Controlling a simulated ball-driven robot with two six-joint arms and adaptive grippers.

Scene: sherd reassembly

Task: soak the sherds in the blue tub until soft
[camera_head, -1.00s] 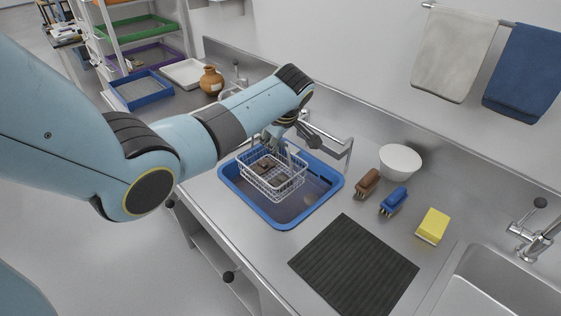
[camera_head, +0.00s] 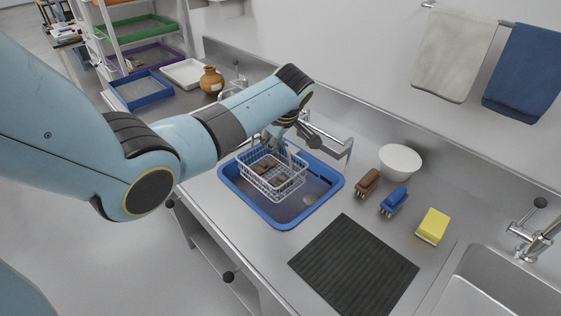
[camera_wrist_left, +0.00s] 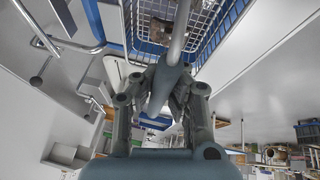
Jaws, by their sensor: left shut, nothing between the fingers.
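The blue tub (camera_head: 281,222) stands on the steel counter. A white wire basket (camera_head: 272,188) sits inside it, towards the back left. Brown sherds (camera_head: 264,167) lie in the basket. I cannot tell how deep any water is. My right gripper is not in view.
A tap (camera_head: 335,143) rises behind the tub, close to my left wrist. A dark ribbed mat (camera_head: 354,265), two brushes, a white bowl (camera_head: 401,161) and a yellow sponge (camera_head: 433,226) lie to the right. A brown jar (camera_head: 211,80) and trays stand at the back left.

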